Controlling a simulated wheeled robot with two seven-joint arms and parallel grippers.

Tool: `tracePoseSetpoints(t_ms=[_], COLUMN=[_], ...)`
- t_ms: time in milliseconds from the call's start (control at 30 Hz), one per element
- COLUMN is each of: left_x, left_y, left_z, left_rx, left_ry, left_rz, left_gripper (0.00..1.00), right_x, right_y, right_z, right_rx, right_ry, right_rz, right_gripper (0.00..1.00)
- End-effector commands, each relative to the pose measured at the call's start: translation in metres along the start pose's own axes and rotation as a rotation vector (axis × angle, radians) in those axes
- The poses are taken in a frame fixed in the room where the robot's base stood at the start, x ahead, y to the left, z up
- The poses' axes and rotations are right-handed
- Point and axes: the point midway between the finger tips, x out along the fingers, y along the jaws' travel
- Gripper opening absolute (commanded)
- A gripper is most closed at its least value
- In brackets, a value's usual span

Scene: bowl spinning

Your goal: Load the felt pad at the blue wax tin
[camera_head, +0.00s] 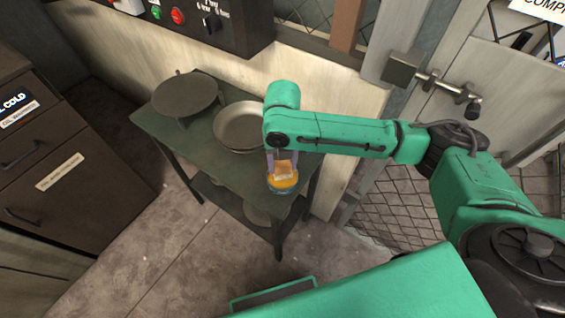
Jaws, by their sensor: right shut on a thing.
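My right gripper (282,168) points down over the front right corner of the small green table (170,132). It is shut on a small pale block, the felt pad (284,171). Directly below is the blue wax tin (281,190), an open round tin with orange-yellow wax inside. The pad's lower edge overlaps the wax in this view; I cannot tell for sure whether it touches. My left gripper is not in view.
A dark round disc on a stand (184,94) is at the table's back left. Stacked metal bowls (240,128) stand beside it, close behind my right gripper. A control box (200,22) hangs on the wall above. A drawer cabinet (60,150) is at left.

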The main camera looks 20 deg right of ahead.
Motion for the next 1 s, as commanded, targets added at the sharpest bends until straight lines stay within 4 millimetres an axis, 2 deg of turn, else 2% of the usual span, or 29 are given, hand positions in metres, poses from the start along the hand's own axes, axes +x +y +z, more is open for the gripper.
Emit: tracePoseSetpoints(t_ms=[1000], left_x=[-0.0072], left_y=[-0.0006], left_z=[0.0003], left_rx=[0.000], left_ry=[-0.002], left_rz=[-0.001], left_gripper=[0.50], right_x=[0.0010], right_y=[-0.0001], right_z=[-0.0003], right_rx=[0.000], right_ry=[0.001], right_rz=[-0.001], right_gripper=[0.12])
